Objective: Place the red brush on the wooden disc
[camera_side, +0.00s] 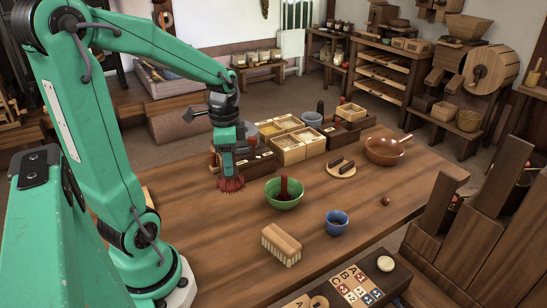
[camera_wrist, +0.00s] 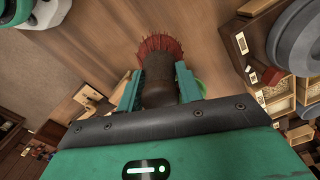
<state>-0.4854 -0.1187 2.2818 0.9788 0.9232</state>
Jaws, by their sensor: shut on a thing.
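My gripper (camera_side: 226,150) is shut on the red brush (camera_side: 230,184), which hangs bristles down at the left part of the table. I cannot tell whether the bristles touch the tabletop. In the wrist view, my gripper (camera_wrist: 158,84) has its two green fingers on either side of the brush's dark handle, and the red bristles (camera_wrist: 161,46) spread beyond it. The wooden disc (camera_side: 334,173) is a pale round board lying flat toward the back right, with two dark brown pieces on it. It stands apart from my gripper, beyond the green bowl. I cannot make it out in the wrist view.
A green bowl (camera_side: 275,200) with a dark red handle in it stands just right of the brush. A tan brush (camera_side: 281,244), blue cup (camera_side: 337,222) and brown bowl (camera_side: 386,152) stand on the table (camera_side: 220,265). Box compartments (camera_side: 287,151) line the back.

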